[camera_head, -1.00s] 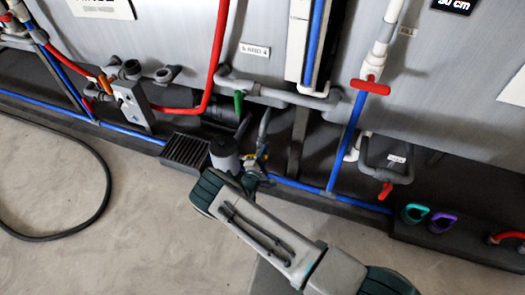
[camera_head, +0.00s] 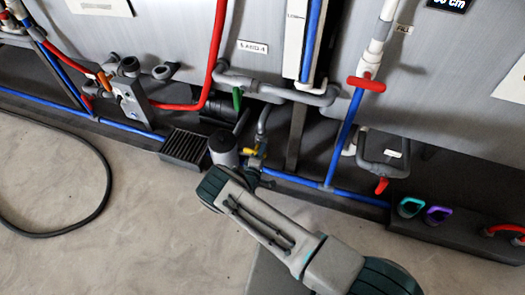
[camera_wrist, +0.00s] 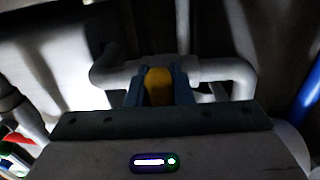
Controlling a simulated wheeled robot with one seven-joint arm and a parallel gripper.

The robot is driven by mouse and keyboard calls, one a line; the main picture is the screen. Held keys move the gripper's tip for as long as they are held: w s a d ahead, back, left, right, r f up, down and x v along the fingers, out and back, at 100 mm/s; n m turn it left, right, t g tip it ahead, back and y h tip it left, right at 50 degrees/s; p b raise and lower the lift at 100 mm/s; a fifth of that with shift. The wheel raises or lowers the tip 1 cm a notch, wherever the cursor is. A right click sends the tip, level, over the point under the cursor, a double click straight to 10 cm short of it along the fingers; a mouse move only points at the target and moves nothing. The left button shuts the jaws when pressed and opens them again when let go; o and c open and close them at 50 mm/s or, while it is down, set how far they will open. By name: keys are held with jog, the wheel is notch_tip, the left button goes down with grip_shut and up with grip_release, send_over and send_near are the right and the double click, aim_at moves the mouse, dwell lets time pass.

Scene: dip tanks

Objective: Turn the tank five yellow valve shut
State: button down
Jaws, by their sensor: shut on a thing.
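The yellow valve handle (camera_wrist: 158,86) sits between the two blue fingers of my gripper (camera_wrist: 158,88) in the wrist view, and the gripper is shut on it. Grey pipe (camera_wrist: 220,70) runs to both sides behind the fingers. In the head view the yellow handle (camera_head: 249,151) shows small beside a grey bent pipe, low in front of the tank wall. My gripper (camera_head: 254,160) is at it, mostly hidden by my arm and wrist. The exact angle of the handle is hard to tell.
A green handle (camera_head: 237,99) is just above and left. A red handle (camera_head: 367,84) is on the white and blue pipe to the right. A black grated box (camera_head: 185,147) stands left of my wrist. A hose (camera_head: 104,190) lies on the open floor at left.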

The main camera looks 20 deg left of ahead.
jog(key=shift+f, duration=0.1)
jog(key=c, duration=1.3)
grip_release()
jog(key=shift+s, duration=0.1)
jog(key=s+p, duration=0.1)
jog(key=s, duration=0.3)
jog(key=s+p, duration=0.1)
jog(key=s, duration=0.4)
jog(key=s+a+p, duration=0.1)
jog(key=s, duration=0.3)
jog(key=shift+s, duration=0.3)
